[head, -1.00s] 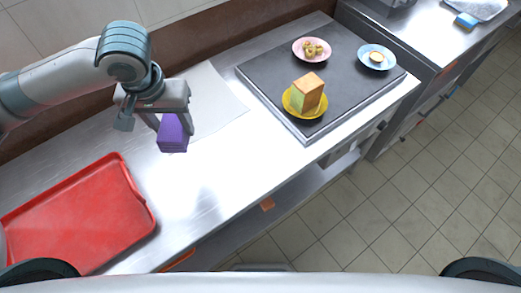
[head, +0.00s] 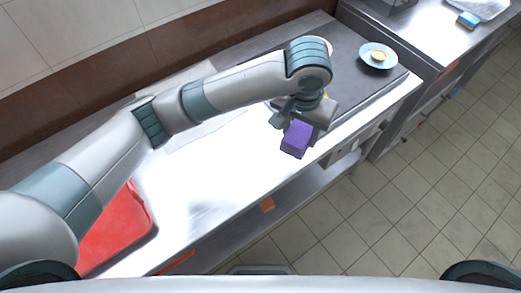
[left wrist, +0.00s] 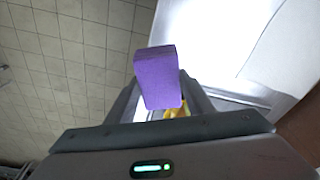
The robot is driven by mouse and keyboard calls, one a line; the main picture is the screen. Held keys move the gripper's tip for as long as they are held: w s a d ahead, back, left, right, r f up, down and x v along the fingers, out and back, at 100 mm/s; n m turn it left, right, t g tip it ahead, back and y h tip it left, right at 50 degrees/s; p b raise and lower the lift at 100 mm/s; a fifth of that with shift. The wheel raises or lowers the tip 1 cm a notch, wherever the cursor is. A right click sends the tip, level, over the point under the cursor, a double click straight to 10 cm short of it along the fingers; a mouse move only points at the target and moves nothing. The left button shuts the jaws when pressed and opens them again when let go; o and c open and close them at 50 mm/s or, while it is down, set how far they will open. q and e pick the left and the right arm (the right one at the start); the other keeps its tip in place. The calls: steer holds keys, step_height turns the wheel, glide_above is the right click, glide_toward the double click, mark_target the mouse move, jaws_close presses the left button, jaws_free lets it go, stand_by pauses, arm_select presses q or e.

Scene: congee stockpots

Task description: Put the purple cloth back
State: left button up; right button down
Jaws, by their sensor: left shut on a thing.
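The purple cloth (head: 297,140) looks like a small folded block. My left gripper (head: 298,123) is shut on it and holds it over the front right part of the steel counter, near the counter's front edge and the dark board. In the left wrist view the cloth (left wrist: 158,78) stands out from between the fingers, and the fingertips are partly hidden by it. My right gripper is not in view.
A dark board (head: 345,68) carries a blue plate (head: 378,56) with a small item. My arm hides the other plates there. A red tray (head: 118,228) lies at the left. The counter (head: 215,185) between is clear. A blue sponge (head: 468,20) lies far right.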

arm_select(q)
steer(key=shift+s+d, duration=0.2)
steer(key=shift+d, duration=0.45)
steer(key=shift+a, duration=0.1)
steer(key=w+a+f+p, duration=0.1)
steer(key=a+f, duration=0.1)
steer(key=a, duration=0.1)
steer(key=w+a+f+p, duration=0.1)
steer(key=w+a+f, duration=0.1)
steer(key=a, duration=0.2)
steer(key=w+a+f+p, duration=0.1)
steer(key=a+f, duration=0.2)
steer(key=shift+w+a, duration=0.3)
steer(key=shift+f+p, duration=0.6)
steer(key=shift+f, duration=1.45)
steer(key=shift+f, duration=0.1)
